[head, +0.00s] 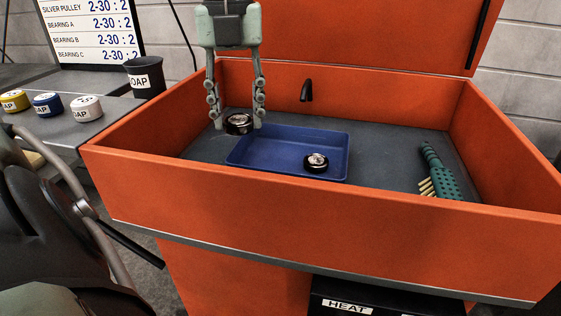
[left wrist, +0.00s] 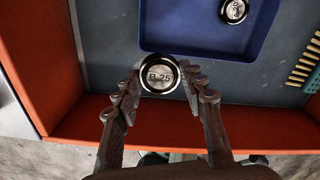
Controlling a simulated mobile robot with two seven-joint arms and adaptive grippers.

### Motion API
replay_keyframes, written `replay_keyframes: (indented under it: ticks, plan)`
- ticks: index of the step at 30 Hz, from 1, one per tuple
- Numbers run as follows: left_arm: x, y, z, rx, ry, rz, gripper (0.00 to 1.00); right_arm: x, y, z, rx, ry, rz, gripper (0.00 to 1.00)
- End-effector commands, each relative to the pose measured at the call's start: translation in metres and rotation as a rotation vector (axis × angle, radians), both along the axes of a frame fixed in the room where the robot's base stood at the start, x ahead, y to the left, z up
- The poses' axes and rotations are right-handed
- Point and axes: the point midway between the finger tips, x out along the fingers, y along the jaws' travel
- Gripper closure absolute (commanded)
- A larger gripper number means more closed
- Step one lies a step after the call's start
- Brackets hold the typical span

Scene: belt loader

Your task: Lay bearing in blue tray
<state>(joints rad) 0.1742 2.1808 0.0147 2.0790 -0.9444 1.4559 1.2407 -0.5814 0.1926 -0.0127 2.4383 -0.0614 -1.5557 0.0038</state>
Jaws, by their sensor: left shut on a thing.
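My left gripper (head: 238,117) points down inside the orange basin, shut on a round dark-rimmed bearing (head: 239,124). The left wrist view shows this bearing (left wrist: 159,74) between the fingers (left wrist: 160,82), its face marked B 25. The blue tray (head: 250,160) lies on the basin's grey floor; the held bearing appears at its far left corner in the head view and overlaps its edge in the left wrist view. I cannot tell its height. A second bearing (head: 316,162) lies in the tray's right part, also seen in the left wrist view (left wrist: 234,9). My right gripper is not in view.
The orange basin's walls (head: 300,200) surround the tray. A small black spout (head: 306,90) stands out at the back wall. A green brush (head: 440,172) lies at the right. Soap tubs (head: 48,104) and a dark can (head: 145,77) stand on the left counter. The tray's middle is bare.

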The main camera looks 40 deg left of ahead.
Motion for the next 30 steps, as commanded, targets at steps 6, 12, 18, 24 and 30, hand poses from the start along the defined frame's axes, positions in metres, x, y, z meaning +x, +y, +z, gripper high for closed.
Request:
replay_keyframes:
  ticks: [6,12,18,24,30]
  plan:
    - [0.014,0.004,-0.011,-0.002,0.004,0.001,0.91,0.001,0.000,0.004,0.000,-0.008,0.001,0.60]
    - [0.052,0.017,-0.036,0.000,0.006,0.002,0.91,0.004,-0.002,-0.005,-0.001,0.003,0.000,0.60]
    - [0.089,0.029,-0.060,-0.001,0.005,0.001,0.91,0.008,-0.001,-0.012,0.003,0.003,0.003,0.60]
    - [0.109,0.034,-0.071,0.000,0.001,-0.001,0.91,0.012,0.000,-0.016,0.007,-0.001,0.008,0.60]
    - [0.111,0.035,-0.086,-0.002,0.002,-0.001,0.91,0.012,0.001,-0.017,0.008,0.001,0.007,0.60]
